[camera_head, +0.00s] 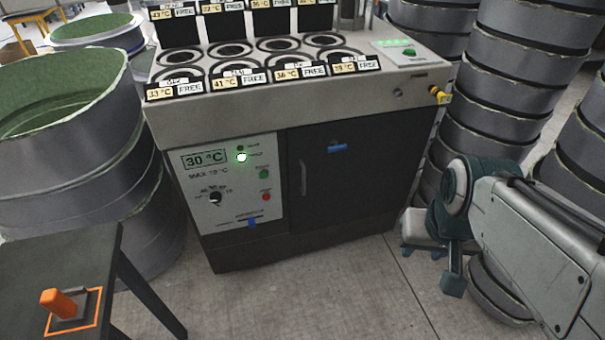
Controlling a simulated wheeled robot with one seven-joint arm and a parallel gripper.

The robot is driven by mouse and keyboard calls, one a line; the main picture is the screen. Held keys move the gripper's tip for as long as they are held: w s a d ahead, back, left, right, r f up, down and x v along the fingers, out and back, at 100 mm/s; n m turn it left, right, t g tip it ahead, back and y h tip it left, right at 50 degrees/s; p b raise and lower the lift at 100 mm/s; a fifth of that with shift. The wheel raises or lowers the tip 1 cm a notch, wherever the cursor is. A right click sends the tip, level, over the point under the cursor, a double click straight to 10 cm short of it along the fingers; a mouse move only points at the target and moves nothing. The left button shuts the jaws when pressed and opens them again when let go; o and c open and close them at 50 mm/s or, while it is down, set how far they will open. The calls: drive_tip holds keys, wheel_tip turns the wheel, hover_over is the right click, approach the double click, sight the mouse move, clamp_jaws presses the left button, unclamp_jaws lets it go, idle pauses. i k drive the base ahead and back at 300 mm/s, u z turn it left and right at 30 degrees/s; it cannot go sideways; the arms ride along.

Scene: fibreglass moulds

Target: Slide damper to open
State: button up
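A grey and black cabinet unit (300,115) stands in the middle. Its lower left carries a light control panel (190,170) with a 30 °C display, a dark knob (215,197), and green and red buttons. A small blue slider (252,222) sits on a slot at the bottom of this panel, under a label too small to read. Another blue piece (337,147) is on the dark door; I cannot tell which one is the damper. My gripper (430,268) hangs at the right, low in front of the cabinet and apart from it. Its fingers look spread and empty.
Stacked grey drums (500,95) stand at the right, close behind my arm. Large green-lined moulds (60,130) stand at the left. A dark table (65,265) with an orange-handled piece (58,303) is at the front left. The floor before the cabinet is clear.

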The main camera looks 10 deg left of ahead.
sight(251, 222)
drive_tip(key=z, duration=0.15)
drive_tip(key=i, duration=0.85)
drive_tip(key=u, duration=0.65)
drive_tip(key=i, duration=0.65)
drive_tip(key=u, duration=0.45)
